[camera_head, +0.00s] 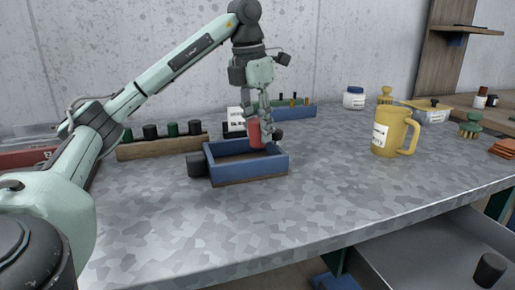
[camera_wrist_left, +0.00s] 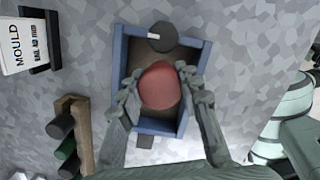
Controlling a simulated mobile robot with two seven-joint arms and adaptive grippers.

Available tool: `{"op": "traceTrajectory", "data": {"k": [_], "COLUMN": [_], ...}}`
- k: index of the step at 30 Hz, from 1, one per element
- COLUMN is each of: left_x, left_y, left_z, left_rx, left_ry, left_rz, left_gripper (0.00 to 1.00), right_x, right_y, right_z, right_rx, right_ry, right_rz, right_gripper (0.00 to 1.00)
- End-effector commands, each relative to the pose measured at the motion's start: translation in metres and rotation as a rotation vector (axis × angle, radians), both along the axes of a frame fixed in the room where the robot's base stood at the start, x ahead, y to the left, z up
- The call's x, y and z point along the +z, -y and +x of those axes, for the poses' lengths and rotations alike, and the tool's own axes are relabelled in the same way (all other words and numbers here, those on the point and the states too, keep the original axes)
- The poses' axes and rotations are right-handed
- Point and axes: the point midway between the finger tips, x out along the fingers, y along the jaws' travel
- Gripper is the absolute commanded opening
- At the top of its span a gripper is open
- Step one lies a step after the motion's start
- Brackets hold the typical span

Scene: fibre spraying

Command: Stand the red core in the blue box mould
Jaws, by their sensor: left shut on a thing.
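The red core (camera_head: 255,135) is a rounded red cylinder, held upright between the fingers of my left gripper (camera_head: 257,117). The gripper is shut on it from above. The blue box mould (camera_head: 250,170) is an open rectangular box on the grey bench. The core's lower end is at the mould's opening, towards its right part in the head view; I cannot tell whether it touches the floor. In the left wrist view the core (camera_wrist_left: 160,86) lies within the outline of the mould (camera_wrist_left: 204,52), between the two fingertips. My right gripper is not in view.
A dark cylinder (camera_head: 195,164) is at the mould's left end, and another (camera_head: 277,134) at its back right. A wooden rack (camera_head: 160,148) with several dark and green pegs and a white "MOULD" card (camera_head: 235,120) stand behind. A yellow jug (camera_head: 390,131) is right. The front bench is clear.

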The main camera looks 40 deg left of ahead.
Motion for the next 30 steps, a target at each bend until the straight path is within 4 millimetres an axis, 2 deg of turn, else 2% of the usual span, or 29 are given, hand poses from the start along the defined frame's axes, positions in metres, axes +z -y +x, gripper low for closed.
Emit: {"op": "traceTrajectory", "data": {"k": [5, 12, 25, 26, 30], "left_x": [-0.010, -0.042, -0.048, -0.048, -0.047], "left_y": [-0.005, -0.006, -0.005, -0.005, -0.005], "left_z": [0.004, 0.004, 0.004, 0.004, 0.004], "left_rx": [-0.001, -0.001, -0.001, -0.001, -0.001], "left_ry": [-0.002, -0.003, -0.001, -0.001, -0.001], "left_rz": [0.001, 0.001, 0.000, 0.000, 0.000], "left_gripper": [0.04, 0.04, 0.04, 0.36, 0.53], "right_x": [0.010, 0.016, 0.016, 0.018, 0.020], "right_y": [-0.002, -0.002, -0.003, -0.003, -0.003], "right_z": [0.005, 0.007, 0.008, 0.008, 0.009], "right_rx": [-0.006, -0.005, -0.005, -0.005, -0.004], "right_ry": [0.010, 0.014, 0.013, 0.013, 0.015], "right_rz": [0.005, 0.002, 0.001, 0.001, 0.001], "right_gripper": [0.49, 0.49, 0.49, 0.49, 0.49]}}
